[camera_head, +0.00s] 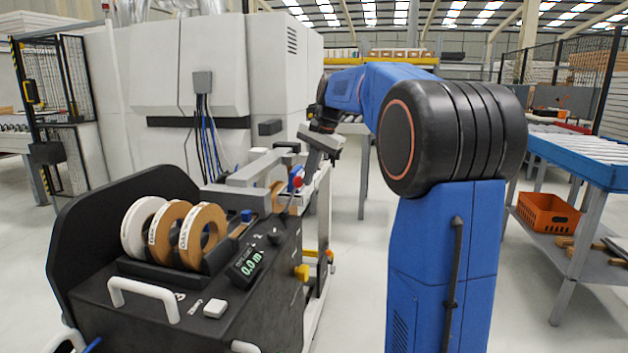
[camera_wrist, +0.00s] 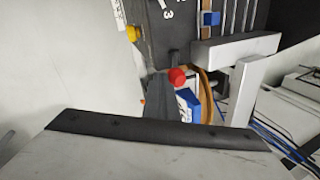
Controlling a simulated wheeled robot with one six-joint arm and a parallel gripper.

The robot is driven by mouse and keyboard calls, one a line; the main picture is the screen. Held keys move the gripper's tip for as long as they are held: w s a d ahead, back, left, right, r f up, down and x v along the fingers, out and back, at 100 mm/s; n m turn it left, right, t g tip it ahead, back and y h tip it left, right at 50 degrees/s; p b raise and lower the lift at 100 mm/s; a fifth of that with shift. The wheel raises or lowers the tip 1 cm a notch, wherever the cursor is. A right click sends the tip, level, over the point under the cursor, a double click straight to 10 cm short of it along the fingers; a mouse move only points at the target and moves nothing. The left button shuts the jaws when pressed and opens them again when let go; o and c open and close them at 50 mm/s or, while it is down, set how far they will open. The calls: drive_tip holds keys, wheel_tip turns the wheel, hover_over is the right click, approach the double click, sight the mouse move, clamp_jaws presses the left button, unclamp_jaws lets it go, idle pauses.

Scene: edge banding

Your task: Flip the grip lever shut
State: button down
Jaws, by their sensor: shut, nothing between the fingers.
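The edge banding machine (camera_head: 215,318) stands at the left in the head view, a dark cabinet with a sloped panel. A red round knob (camera_head: 297,181) shows at its far right end, beside a blue and white part. My gripper (camera_head: 307,170) is shut and empty, close to the red knob in the head view. Its fingertips are small, and I cannot tell whether they touch the knob.
A grey bracket (camera_wrist: 232,48) spans beside the red knob. A yellow knob (camera_head: 301,272) sits on the machine's side. Tape rolls (camera_head: 203,236) stand on its top. A roller conveyor (camera_head: 582,157) is at the right, with an orange crate (camera_head: 547,214). The floor between is clear.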

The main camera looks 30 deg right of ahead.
drive_tip(key=w+a, duration=0.1)
drive_tip(key=w+a+r+g+h, duration=0.1)
drive_tip(key=w+a+g+h, duration=0.1)
drive_tip(key=shift+w+a+r, duration=0.25)
drive_tip(key=shift+w+r, duration=0.05)
drive_tip(key=shift+r, duration=0.1)
drive_tip(key=w+a, duration=0.6)
drive_tip(key=shift+w+a+f, duration=0.3)
drive_tip(key=shift+w+a, duration=0.05)
drive_tip(key=shift+a, duration=0.05)
drive_tip(key=shift+w+a+f, duration=0.2)
drive_tip(key=shift+a, duration=0.05)
drive_tip(key=shift+f, duration=0.15)
drive_tip(key=w+a+r, duration=0.1)
drive_tip(key=a+r, duration=0.2)
drive_tip(key=r, duration=0.9)
drive_tip(key=shift+a, duration=0.1)
idle(0.4)
